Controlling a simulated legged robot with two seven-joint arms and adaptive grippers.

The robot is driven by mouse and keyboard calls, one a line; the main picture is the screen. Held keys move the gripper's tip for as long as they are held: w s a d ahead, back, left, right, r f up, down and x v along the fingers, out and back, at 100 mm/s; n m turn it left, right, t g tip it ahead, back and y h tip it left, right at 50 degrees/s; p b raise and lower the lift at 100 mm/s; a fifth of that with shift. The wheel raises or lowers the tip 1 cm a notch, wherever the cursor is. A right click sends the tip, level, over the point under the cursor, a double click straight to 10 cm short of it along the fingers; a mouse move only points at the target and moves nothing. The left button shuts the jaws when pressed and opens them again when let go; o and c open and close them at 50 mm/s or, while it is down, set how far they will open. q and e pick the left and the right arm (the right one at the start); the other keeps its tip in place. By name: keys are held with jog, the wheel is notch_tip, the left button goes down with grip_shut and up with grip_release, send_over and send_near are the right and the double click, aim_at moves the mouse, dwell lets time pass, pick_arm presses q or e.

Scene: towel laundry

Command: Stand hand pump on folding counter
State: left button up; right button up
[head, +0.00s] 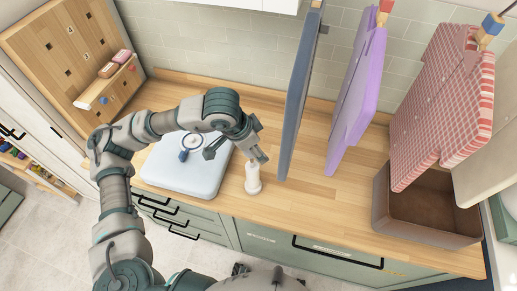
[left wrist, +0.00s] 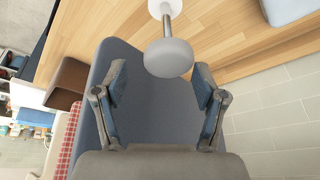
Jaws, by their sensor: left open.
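The white hand pump (head: 253,180) stands upright on the wooden folding counter (head: 300,210), near its front edge and right of a pale blue padded slab. My left gripper (head: 238,155) is open just above and beside the pump. In the left wrist view, the pump's rounded grey-white top (left wrist: 168,58) shows between the two spread fingers (left wrist: 160,85), near their tips, with its stem and white lower part behind. I see no finger touching it. My right gripper is not in view.
The pale blue slab (head: 180,172) bears a small round gauge-like item (head: 191,142). A dark blue towel (head: 297,100) hangs close right of the pump.

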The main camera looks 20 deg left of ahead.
pick_arm(q)
jog(key=v, duration=0.9)
jog(key=shift+a+r, duration=0.2)
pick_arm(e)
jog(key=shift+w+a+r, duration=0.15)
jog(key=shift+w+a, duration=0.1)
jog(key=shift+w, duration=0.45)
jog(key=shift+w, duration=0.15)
